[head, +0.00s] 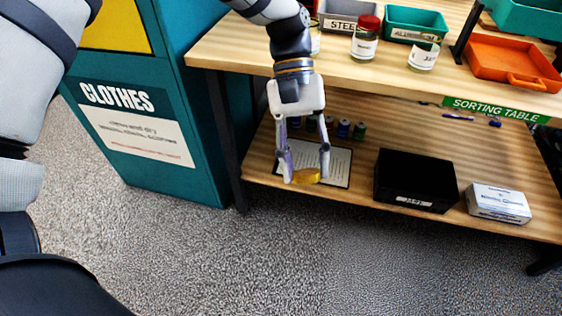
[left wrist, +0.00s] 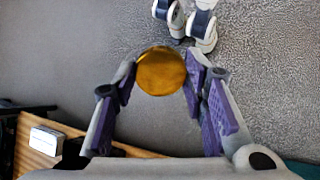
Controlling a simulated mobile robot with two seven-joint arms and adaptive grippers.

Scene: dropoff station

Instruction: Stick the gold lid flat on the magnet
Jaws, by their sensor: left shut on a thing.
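The gold lid (left wrist: 161,71) shows as a round disc between the fingertips of my left gripper (left wrist: 160,78) in the left wrist view. In the head view, my left gripper (head: 307,172) points down in front of the table's lower shelf, shut on the gold lid (head: 306,176). The lid looks tilted there, and the fingers hide part of its edge. I cannot pick out the magnet in either view. My right gripper is not in view.
The wooden sorting table (head: 230,48) carries jars, small bins and an orange tray (head: 510,64) on top. Its lower shelf (head: 262,165) holds a framed sheet (head: 338,168), a black box (head: 415,180) and a white box (head: 498,203). A teal clothes bin (head: 150,165) stands left.

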